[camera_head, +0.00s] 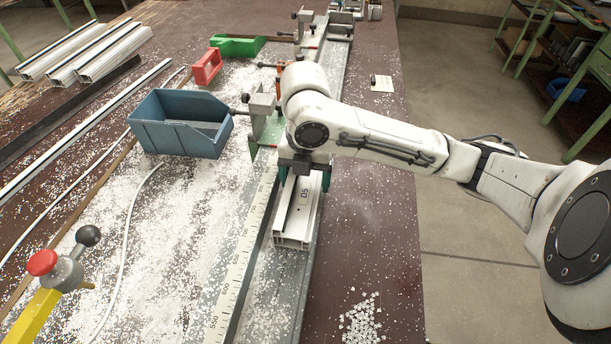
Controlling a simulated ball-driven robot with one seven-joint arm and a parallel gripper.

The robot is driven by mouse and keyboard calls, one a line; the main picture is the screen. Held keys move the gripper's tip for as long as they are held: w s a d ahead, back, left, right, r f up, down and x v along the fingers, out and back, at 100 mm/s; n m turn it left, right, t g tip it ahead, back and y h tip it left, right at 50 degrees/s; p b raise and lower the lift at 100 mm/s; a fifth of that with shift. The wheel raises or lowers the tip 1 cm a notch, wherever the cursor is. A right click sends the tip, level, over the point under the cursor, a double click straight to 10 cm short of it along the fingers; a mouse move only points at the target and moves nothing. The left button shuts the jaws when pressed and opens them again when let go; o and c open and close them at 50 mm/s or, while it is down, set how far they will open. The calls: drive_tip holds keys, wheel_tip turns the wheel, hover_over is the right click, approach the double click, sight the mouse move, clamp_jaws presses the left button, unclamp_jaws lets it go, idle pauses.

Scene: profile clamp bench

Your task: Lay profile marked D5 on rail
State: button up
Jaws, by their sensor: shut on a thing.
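The white profile marked D5 (299,213) lies along the grey rail (257,290), in line with it, its near cut end facing me. From this view I cannot tell whether it rests fully on the rail or hangs just above it. My gripper (303,172) points down and is shut on the profile at its far part. My wrist and arm hide the profile's far end and the rail behind it. A scale with numbers (238,262) runs along the rail's left side.
A clamp (262,107) stands on the rail just beyond my gripper. A blue bin (180,122) is left of it. White profiles (88,50) lie at the upper left. A red-knobbed lever (55,268) stands at the lower left. White chips litter the bench. The bench right of the rail is mostly clear.

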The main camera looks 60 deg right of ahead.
drive_tip(key=shift+f, duration=0.25)
idle(0.4)
drive_tip(key=o, duration=1.4)
wheel_tip(320, 180, up, 11)
drive_tip(key=shift+f+p, duration=0.1)
drive_tip(key=shift+p, duration=0.45)
drive_tip(key=shift+s, duration=0.15)
